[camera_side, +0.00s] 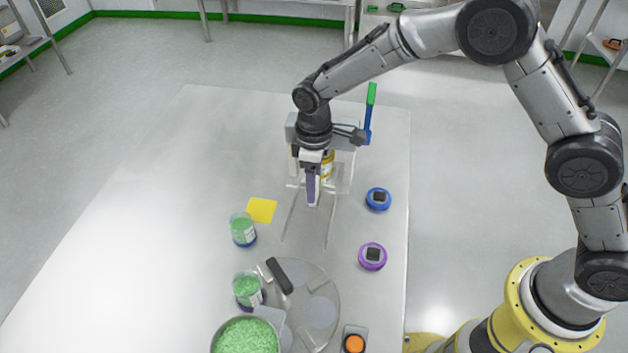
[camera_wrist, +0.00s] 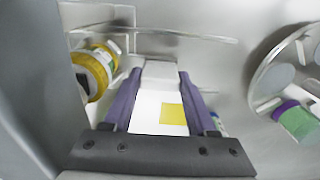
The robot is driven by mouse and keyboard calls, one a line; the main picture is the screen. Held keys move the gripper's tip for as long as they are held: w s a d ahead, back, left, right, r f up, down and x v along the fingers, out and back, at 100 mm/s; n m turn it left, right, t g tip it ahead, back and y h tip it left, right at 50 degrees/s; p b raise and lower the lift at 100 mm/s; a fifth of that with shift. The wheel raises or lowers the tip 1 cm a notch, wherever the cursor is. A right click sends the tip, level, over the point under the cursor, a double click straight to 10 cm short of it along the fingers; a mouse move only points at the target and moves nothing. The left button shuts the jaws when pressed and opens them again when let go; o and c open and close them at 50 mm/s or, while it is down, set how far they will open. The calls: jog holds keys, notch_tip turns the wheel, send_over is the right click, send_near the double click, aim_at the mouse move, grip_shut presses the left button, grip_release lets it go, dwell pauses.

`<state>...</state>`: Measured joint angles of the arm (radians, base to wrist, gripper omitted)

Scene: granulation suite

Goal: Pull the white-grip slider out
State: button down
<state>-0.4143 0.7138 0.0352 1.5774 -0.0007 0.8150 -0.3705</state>
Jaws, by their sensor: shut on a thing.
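My gripper (camera_side: 312,200) has purple fingers and is over the pale rails on the table in the side view. In the wrist view the fingers (camera_wrist: 160,90) stand either side of the white grip (camera_wrist: 160,70), shut on it. In the side view the grip is mostly hidden by the fingers. The slider's two thin rails (camera_side: 330,232) run towards the viewer from a pale frame (camera_side: 345,175) under my wrist. The slider's body is largely hidden. A yellow jar (camera_side: 327,165) stands at the frame, and it shows at left in the wrist view (camera_wrist: 92,72).
A blue puck (camera_side: 378,199) and a purple puck (camera_side: 372,256) lie right of the rails. A yellow note (camera_side: 262,210) and two green-filled cups (camera_side: 243,230) (camera_side: 247,289) are left. A round plate (camera_side: 320,285) lies just in front. The left table is clear.

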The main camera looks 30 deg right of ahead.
jog(key=s+a, duration=0.8)
jog(key=shift+s+a, duration=0.4)
jog(key=shift+c, duration=1)
grip_release()
jog(key=shift+r, duration=0.1)
jog(key=shift+r, duration=0.35)
notch_tip(320, 180, up, 13)
